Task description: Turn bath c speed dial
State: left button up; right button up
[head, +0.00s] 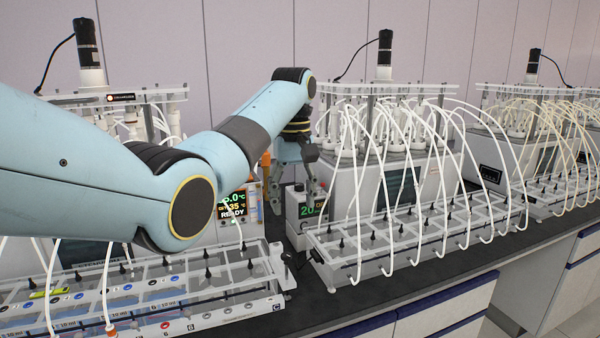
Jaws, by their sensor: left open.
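My left gripper (293,183) is open and points down above and in front of a small control box (297,213) with a green-digit display reading about 20. The box stands between the left bath and the middle bath (375,190). A knob on the box, the speed dial, cannot be made out; the gripper and the box's small size hide such detail. The left bath's display (232,205) shows coloured digits and READY, partly covered by my arm. A letter C marks the end of the front-left tube rack (278,272). My right gripper is not in view.
A clear rack (330,243) with white looping tubes stands close to the right of the box. A black stirrer motor (386,45) tops the middle bath. A third bath (505,150) stands further right. The dark bench front (400,290) has a narrow clear strip.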

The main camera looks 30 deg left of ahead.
aim_at(299, 186)
jog(key=i+j, duration=0.35)
jog(key=i, duration=0.15)
jog(key=i+j, duration=0.4)
jog(key=i, duration=0.1)
